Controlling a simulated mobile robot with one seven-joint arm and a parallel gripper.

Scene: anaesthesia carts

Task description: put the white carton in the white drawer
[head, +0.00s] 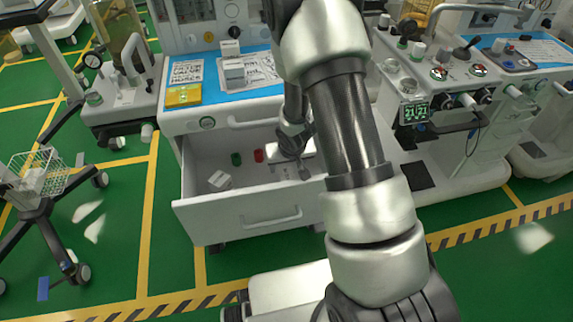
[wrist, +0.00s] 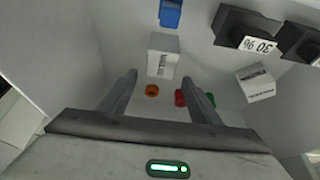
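The white drawer (head: 240,213) is pulled out from the front of the cart. My gripper (head: 302,168) is low over the right part of its interior, partly hidden by my arm. In the wrist view my gripper (wrist: 160,80) is open, its two fingers apart with nothing between them. A white carton (wrist: 163,57) with a printed label lies just beyond the fingertips, apart from them. A second white carton (wrist: 257,83) lies tilted farther right; a white carton (head: 220,180) also shows at the drawer's left in the head view. I cannot tell which one the task means.
A red cap (head: 259,155) and a green cap (head: 236,158) lie in the drawer; an orange cap (wrist: 152,90) shows in the wrist view. Dark labelled blocks (wrist: 245,30) and a blue object (wrist: 170,12) are farther off. White boxes (head: 233,72) stand on the blue cart top.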

